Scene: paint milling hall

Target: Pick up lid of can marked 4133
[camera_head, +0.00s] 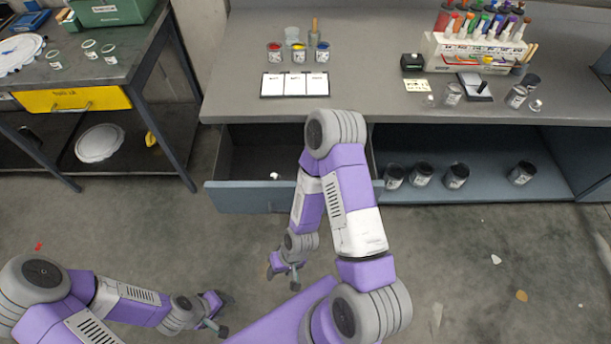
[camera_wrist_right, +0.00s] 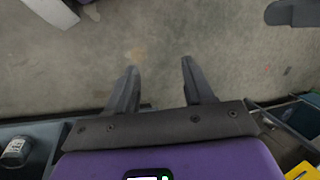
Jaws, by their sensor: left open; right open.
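More dark cans (camera_head: 394,176) (camera_head: 456,176) (camera_head: 522,173) stand on the blue shelf below. The labels are too small to read, so I cannot tell which is 4133, or make out its lid. My right gripper (camera_head: 283,277) is open and empty above the floor, in front of the drawer; its fingers also show in the right wrist view (camera_wrist_right: 159,70). My left gripper (camera_head: 225,314) is open and empty, low at the left.
An open drawer (camera_head: 245,196) juts from the bench and holds a small white object (camera_head: 274,176). A rack of coloured bottles (camera_head: 478,48) stands at the back right. Three paint cans (camera_head: 298,54) stand behind white cards (camera_head: 295,84). A dark table (camera_head: 125,65) stands left.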

